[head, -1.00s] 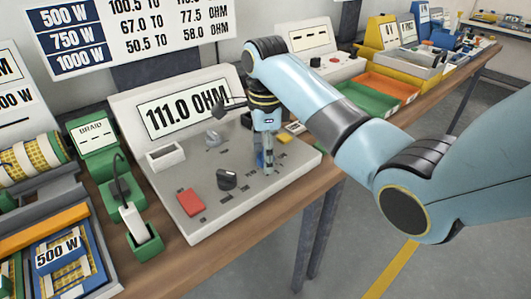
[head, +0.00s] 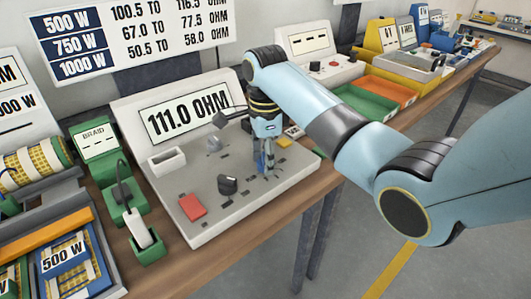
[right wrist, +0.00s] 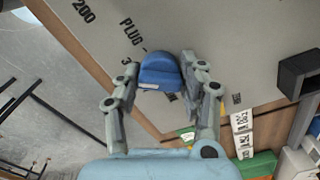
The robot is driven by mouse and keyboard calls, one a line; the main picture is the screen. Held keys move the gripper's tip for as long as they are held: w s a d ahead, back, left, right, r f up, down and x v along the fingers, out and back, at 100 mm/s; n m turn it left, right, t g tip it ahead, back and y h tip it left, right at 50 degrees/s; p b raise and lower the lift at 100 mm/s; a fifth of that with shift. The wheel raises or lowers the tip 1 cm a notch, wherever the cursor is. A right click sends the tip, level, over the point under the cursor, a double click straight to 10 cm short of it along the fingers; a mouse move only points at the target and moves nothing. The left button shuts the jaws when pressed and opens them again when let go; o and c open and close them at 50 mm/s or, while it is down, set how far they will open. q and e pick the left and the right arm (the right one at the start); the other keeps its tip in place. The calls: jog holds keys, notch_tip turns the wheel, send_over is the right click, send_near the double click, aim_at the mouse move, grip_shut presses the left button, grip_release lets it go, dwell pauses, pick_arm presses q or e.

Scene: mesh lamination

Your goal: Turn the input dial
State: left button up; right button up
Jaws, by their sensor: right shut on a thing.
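The test console (head: 239,213) stands on the bench with a display (head: 188,113) reading 111.0 OHM. My right gripper (head: 265,168) reaches down to the right part of its sloping panel. In the right wrist view, the gripper's two fingers (right wrist: 160,72) are shut on a blue dial (right wrist: 158,70), one finger on each side. Printed marks, including "PLUG" and "200", show beside the dial. In the head view the fingers mostly hide this dial. A black dial (head: 227,184) and a grey dial (head: 214,144) sit to its left. My left gripper is not in view.
A probe in a green holder (head: 151,253) stands to the left. Green and orange trays (head: 391,86) lie to the right. My right arm spans above the bench.

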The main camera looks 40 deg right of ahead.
jog(key=n+p, duration=0.1)
jog(key=p, duration=0.1)
jog(key=n+p, duration=0.4)
jog(key=shift+r, duration=0.25)
jog(key=shift+n+p, duration=0.85)
jog(key=shift+n, duration=0.05)
jog(key=n+p, duration=0.2)
jog(key=n, duration=0.1)
jog(key=shift+f+n, duration=0.15)
jog(key=shift+n, duration=0.25)
jog(key=shift+f+n+p, duration=0.1)
jog(key=shift+n+p, duration=0.95)
jog(key=shift+n, duration=0.95)
jog(key=o, duration=1.1)
